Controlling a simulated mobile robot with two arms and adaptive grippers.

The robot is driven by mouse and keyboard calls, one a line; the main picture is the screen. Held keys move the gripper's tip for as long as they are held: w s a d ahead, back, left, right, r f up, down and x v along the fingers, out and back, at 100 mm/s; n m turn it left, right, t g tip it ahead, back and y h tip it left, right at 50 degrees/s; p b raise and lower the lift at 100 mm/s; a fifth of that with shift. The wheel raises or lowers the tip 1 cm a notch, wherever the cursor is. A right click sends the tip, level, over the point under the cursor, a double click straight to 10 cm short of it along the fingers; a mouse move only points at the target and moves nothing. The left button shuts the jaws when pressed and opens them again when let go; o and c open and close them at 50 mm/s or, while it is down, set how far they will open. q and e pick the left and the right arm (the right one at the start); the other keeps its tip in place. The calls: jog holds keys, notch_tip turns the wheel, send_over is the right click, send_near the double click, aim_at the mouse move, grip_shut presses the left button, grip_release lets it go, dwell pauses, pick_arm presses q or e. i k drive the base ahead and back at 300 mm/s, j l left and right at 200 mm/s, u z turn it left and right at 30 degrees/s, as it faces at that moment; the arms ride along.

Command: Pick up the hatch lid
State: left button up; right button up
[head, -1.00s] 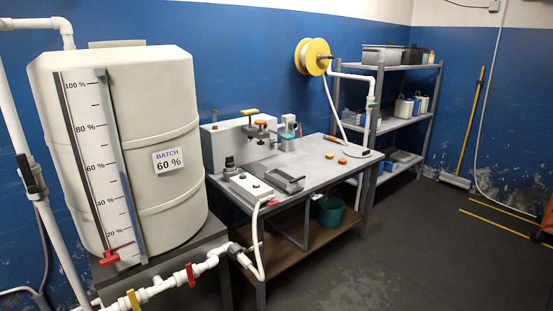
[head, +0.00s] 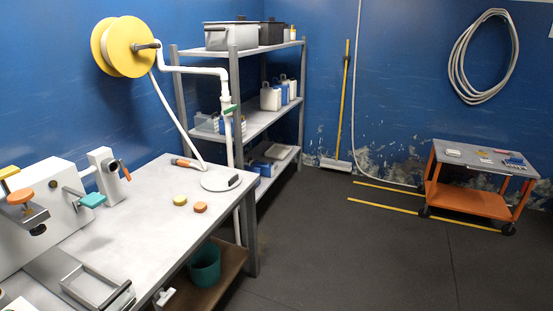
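A round, flat grey disc with a dark handle, which looks like the hatch lid (head: 213,184), lies on the right end of the metal workbench (head: 150,215) in the head view. It lies flat near the bench's right edge, close to the white pipe. Neither of my grippers is in view.
An orange-handled tool (head: 187,163), a yellow puck (head: 180,200) and an orange puck (head: 200,207) lie near the disc. A grey shelf (head: 240,130) stands behind the bench. An orange cart (head: 468,200) stands at the right. The dark floor (head: 350,255) between is open.

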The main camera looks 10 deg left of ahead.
aim_at(222, 181)
jog(key=i+l+u, duration=0.35)
jog(key=i, duration=0.15)
jog(key=i+l+u, duration=0.35)
jog(key=i, duration=0.15)
jog(key=i+l+u, duration=0.4)
